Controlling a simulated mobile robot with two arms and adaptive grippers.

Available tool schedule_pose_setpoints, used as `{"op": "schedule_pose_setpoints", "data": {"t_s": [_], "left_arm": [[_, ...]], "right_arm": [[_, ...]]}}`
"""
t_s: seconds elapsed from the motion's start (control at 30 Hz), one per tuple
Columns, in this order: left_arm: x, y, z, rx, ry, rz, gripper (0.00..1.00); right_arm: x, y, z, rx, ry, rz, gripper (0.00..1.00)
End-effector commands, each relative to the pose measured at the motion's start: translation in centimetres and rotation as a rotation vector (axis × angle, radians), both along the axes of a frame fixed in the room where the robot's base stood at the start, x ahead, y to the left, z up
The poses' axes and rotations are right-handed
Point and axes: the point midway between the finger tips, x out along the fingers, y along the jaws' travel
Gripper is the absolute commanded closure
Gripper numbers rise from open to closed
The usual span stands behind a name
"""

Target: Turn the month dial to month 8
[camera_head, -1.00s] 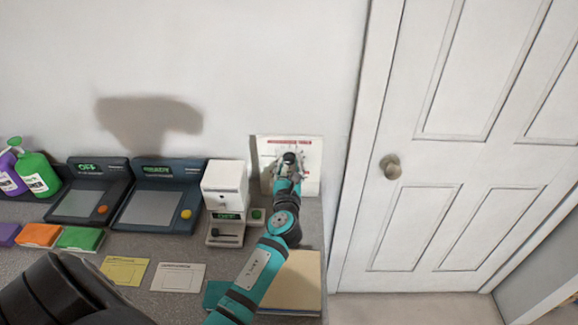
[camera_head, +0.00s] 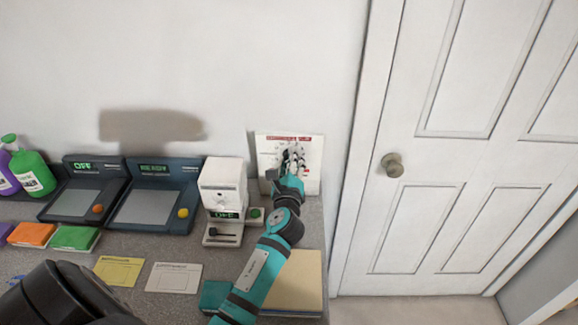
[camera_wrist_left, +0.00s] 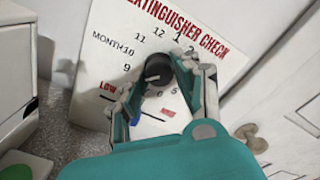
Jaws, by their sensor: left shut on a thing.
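A white panel headed "EXTINGUISHER CHECK" (camera_head: 310,180) leans against the wall at the back right of the counter. In the left wrist view the panel (camera_wrist_left: 108,32) shows a ring of month numbers, with 9, 10, 11 and 12 readable. The black round month dial (camera_wrist_left: 158,70) is at the middle of the ring. My left gripper (camera_head: 294,151) is at the panel, its two fingers (camera_wrist_left: 160,76) on either side of the dial and shut on it. Month 8 and part of the ring are hidden behind the gripper. I cannot read the dial's pointer.
A white device (camera_head: 223,184) with a green button (camera_head: 254,213) stands left of the panel. Two dark consoles (camera_head: 155,202) are further left. Cards and a tan pad (camera_head: 298,280) lie on the counter. A white door (camera_head: 440,150) is at the right.

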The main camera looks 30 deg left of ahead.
Motion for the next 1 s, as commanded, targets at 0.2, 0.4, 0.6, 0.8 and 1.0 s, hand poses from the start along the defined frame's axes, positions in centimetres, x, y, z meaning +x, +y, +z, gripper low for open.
{"op": "schedule_pose_setpoints", "data": {"t_s": [0.2, 0.4, 0.6, 0.8, 1.0], "left_arm": [[-0.01, -0.04, -0.21, -0.118, -0.07, 0.001, 1.0], [-0.01, -0.04, -0.17, -0.182, -0.109, 0.001, 1.0], [-0.01, -0.05, -0.12, -0.209, -0.125, 0.0, 1.0], [0.0, -0.05, -0.1, -0.214, -0.128, 0.0, 1.0], [-0.01, -0.05, -0.11, -0.213, -0.127, 0.0, 1.0]], "right_arm": [[0.03, -0.02, -0.74, 0.0, 0.0, 0.0, 0.6], [0.03, -0.07, -1.0, -0.001, 0.0, 0.0, 0.6], [0.03, -0.22, -1.09, -0.003, 0.0, 0.0, 0.6], [0.02, -0.39, -1.1, -0.005, 0.0, 0.001, 0.6], [0.02, -0.42, -1.1, -0.005, 0.0, 0.001, 0.6]]}}
